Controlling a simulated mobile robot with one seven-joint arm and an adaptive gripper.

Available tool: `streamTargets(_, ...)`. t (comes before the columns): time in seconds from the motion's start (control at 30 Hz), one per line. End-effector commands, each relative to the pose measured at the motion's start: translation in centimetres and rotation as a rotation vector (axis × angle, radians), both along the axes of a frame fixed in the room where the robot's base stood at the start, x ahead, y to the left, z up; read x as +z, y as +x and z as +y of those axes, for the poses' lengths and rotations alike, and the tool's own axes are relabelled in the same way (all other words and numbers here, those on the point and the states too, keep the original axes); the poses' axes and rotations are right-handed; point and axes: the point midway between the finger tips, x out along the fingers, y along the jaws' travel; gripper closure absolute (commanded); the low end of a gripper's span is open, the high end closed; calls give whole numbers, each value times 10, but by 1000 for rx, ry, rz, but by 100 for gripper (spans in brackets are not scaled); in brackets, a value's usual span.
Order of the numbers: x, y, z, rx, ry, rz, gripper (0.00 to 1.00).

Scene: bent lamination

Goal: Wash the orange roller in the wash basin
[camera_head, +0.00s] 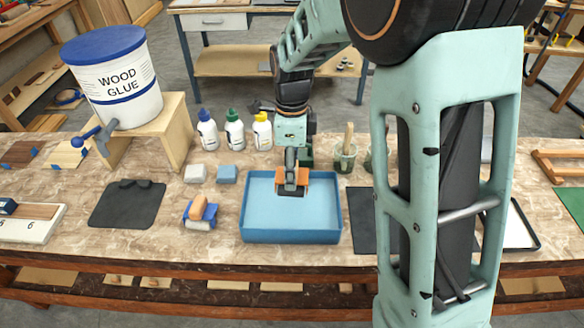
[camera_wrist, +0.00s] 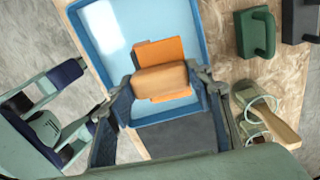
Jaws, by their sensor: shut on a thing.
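The orange roller (camera_head: 297,178) is over the blue wash basin (camera_head: 325,238), near its back middle. In the wrist view, its orange body (camera_wrist: 159,50) and tan wooden handle (camera_wrist: 160,78) lie between the two fingers. My gripper (camera_head: 290,168) is shut on the handle from both sides; it also shows in the wrist view (camera_wrist: 167,88). The basin holds a pale blue surface that looks like water. The roller's underside is hidden, and I cannot tell whether it touches the water.
A blue roller with an orange-brown handle (camera_head: 200,210) lies left of the basin. Sponges (camera_head: 195,173), several bottles (camera_head: 234,132) and cups with brushes (camera_head: 345,155) stand close behind. A dark mat (camera_head: 126,206) lies farther left. A wood glue bucket (camera_head: 113,80) stands on a wooden stand.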

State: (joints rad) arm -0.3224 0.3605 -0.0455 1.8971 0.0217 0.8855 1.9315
Motion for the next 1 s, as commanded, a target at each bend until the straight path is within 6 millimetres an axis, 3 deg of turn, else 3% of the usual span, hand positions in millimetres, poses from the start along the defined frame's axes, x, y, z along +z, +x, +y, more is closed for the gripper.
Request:
streamTargets(0.6, 2, 0, 0, 0, 0, -1, 72)
streamTargets(1.0, 39, 1, 0, 0, 1, -2, 72)
